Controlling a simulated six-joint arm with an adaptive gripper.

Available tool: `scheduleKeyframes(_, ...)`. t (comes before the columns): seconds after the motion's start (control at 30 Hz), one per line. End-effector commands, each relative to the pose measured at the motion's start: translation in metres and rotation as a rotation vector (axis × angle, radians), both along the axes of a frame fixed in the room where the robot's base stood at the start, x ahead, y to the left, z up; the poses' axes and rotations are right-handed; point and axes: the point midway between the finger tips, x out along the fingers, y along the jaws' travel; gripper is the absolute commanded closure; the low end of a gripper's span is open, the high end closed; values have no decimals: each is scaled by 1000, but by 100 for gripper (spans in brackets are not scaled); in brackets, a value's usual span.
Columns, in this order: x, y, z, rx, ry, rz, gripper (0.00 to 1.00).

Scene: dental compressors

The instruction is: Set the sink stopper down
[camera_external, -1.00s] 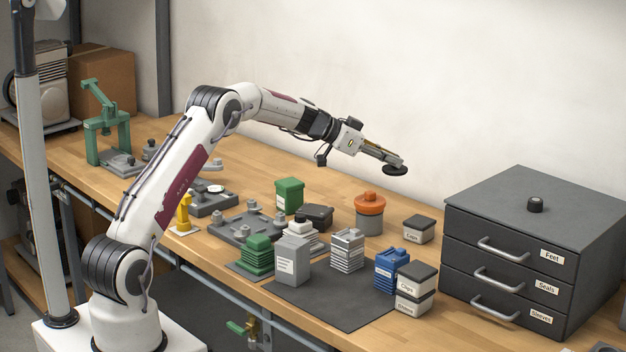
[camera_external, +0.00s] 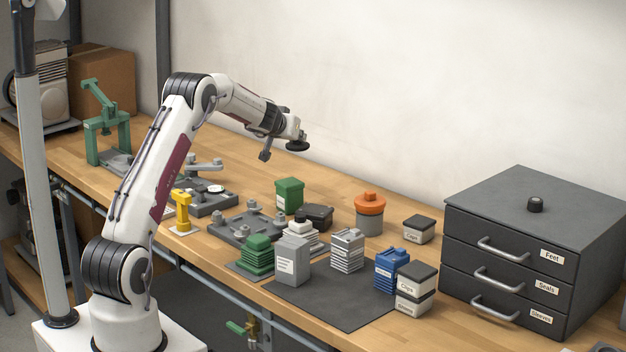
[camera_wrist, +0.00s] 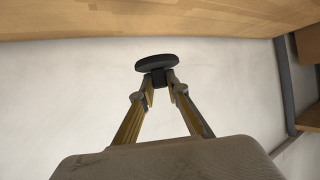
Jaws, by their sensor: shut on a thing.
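The sink stopper is a black disc with a short square stem; it shows in the wrist view (camera_wrist: 157,62) and in the external view (camera_external: 297,146). My gripper (camera_wrist: 159,84) is shut on its stem in the wrist view, with the disc beyond the fingertips. In the external view my gripper (camera_external: 299,136) holds the stopper in the air, clear of the workbench (camera_external: 345,175) and behind the green canister. The fingers are mostly hidden there by the wrist and are small.
Below stand a green canister (camera_external: 289,194), a black box (camera_external: 315,215), an orange-topped jar (camera_external: 369,212) and a grey fixture plate (camera_external: 240,230). A grey drawer cabinet (camera_external: 520,255) stands at right. A dark mat (camera_external: 335,303) has bare room in front. The wooden bench behind the canister is clear.

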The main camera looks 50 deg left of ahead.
Motion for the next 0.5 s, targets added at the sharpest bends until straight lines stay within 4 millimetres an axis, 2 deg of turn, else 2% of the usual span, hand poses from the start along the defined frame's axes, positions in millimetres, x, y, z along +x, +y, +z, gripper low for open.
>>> scheduleKeyframes(0.03,-8,12,0,0,-1,43,100)
scheduleKeyframes(0.2,-35,47,0,5,2,177,100)
scheduleKeyframes(0.43,-65,78,1,9,3,310,100)
scheduleKeyframes(0.5,-66,79,-5,10,6,313,100)
